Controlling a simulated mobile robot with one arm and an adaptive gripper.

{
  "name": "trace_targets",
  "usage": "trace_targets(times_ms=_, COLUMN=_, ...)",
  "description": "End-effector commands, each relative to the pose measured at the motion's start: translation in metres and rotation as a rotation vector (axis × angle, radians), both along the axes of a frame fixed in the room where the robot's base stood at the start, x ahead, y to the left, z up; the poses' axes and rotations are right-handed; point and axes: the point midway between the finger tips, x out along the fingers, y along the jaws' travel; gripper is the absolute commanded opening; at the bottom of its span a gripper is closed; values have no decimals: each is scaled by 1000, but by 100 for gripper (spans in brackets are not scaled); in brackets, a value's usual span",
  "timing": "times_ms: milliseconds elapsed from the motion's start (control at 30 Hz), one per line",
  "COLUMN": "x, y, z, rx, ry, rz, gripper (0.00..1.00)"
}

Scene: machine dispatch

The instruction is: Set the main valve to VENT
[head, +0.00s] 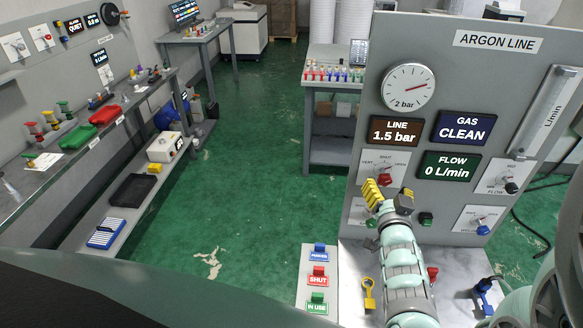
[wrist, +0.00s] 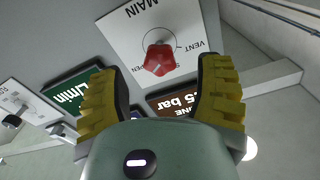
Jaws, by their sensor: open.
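The main valve is a red knob (head: 384,179) on a white plate marked VENT, SHUT and OPEN, low on the argon panel. The red knob (wrist: 159,60) also shows upside down in the wrist view, with MAIN above it and VENT to its right. A small pale mark on it points to the lower left there, towards the partly hidden lettering. My gripper (head: 377,192) has yellow fingers and is in front of the plate, just below the knob in the head view. In the wrist view my gripper (wrist: 160,95) is open and empty, its fingers apart from the knob.
The argon panel (head: 377,128) carries a gauge and LINE 1.5 bar, GAS CLEAN and FLOW 0 L/min displays. A flow knob (head: 511,186) and a blue knob (head: 484,227) are to the right. Tags (head: 318,279) and a yellow part (head: 369,292) lie on the bench below.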

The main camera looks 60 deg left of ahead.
Motion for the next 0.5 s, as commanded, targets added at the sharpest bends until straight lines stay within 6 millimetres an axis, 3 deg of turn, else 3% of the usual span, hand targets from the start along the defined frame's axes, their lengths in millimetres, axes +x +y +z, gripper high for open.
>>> trace_targets(times_ms=500, x=21, y=24, z=0, rx=0, ry=2, rz=-2, gripper=66)
